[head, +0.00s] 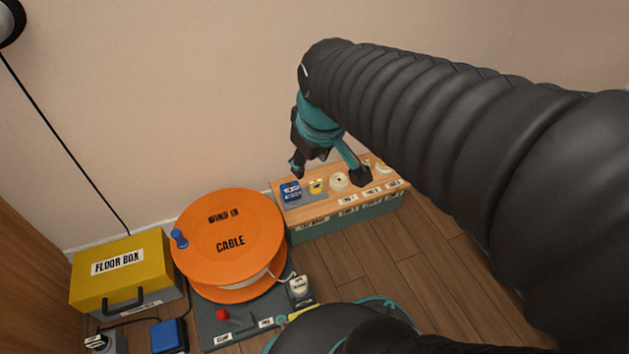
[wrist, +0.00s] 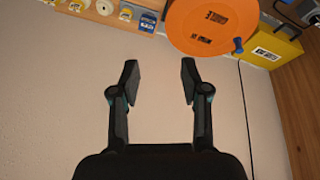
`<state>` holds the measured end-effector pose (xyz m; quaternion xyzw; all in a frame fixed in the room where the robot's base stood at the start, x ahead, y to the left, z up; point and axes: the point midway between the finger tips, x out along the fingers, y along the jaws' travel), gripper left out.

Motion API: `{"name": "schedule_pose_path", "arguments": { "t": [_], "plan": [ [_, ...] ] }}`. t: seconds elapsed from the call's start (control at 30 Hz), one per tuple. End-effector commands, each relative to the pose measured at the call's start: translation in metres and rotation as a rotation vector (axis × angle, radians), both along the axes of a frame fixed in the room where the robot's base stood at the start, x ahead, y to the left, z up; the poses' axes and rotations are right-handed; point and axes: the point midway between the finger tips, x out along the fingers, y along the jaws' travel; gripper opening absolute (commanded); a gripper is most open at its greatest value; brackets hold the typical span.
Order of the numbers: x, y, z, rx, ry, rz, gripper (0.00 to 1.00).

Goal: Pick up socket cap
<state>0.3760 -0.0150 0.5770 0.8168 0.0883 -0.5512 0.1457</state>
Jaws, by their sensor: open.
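My gripper (head: 328,169) is open and empty, with its two fingers apart above the wooden-topped box by the wall. In the wrist view my gripper (wrist: 160,76) has only bare wall between its fingers. On the box top stand a blue labelled piece (head: 291,192), a small yellow piece (head: 317,187), a white round piece (head: 339,180) and another small pale piece (head: 382,168). The blue piece also shows at the top of the wrist view (wrist: 147,20). The labels are too small to read, so I cannot tell which one is the socket cap.
The teal box (head: 340,222) with the wooden top stands against the wall. An orange cable reel (head: 230,240) marked "WIND IN CABLE" is to its left, with a yellow floor box (head: 125,270) beyond. A grey base with a red knob (head: 222,315) lies in front. Floor on the right is clear.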

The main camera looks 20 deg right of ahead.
Motion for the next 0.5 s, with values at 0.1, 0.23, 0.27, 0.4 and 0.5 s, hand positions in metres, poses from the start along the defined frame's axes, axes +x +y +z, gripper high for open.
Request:
{"name": "schedule_pose_path", "arguments": {
  "t": [0.1, 0.23, 0.27, 0.4, 0.5],
  "plan": [
    [0.038, -0.011, -0.006, -0.053, 0.055, 0.121, 0.46],
    [0.077, -0.022, -0.018, -0.102, 0.106, 0.265, 0.46],
    [0.085, -0.025, -0.022, -0.113, 0.117, 0.299, 0.46],
    [0.125, -0.039, -0.045, -0.154, 0.171, 0.459, 0.46],
    [0.152, -0.050, -0.066, -0.178, 0.208, 0.575, 0.46]
  ]
}}
